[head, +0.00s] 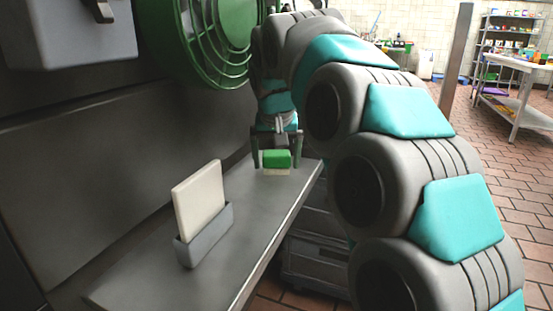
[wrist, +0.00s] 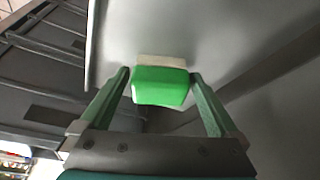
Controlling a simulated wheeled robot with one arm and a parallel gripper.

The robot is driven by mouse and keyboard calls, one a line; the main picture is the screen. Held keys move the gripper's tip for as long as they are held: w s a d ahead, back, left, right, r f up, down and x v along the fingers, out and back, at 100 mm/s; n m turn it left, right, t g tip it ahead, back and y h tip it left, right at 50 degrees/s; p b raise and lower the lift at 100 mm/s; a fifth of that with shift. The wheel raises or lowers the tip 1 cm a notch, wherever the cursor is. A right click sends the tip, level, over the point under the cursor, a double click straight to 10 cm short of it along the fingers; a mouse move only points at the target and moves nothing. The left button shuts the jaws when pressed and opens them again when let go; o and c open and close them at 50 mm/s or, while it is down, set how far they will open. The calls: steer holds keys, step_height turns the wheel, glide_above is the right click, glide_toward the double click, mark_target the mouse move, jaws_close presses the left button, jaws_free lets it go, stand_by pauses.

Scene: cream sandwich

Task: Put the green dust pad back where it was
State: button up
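The green dust pad (head: 277,158) is a small block with a green top and a cream base. It appears to rest on the far part of the metal shelf (head: 235,265). My gripper (head: 277,165) points down over it, with one finger on each side. The fingers look open, with a narrow gap beside the pad in the head view. In the wrist view the green pad (wrist: 160,87) lies between the fingertips of my gripper (wrist: 160,76). Whether a finger touches it is hard to tell there.
A grey holder (head: 205,240) with an upright cream slab (head: 198,199) stands on the nearer shelf. A green round fan-like guard (head: 222,40) and a grey box (head: 68,32) are on the wall above. The shelf between holder and pad is clear.

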steer(key=v, duration=0.7)
steer(key=shift+r, duration=0.3)
steer(key=shift+s, duration=0.15)
stand_by(1.2)
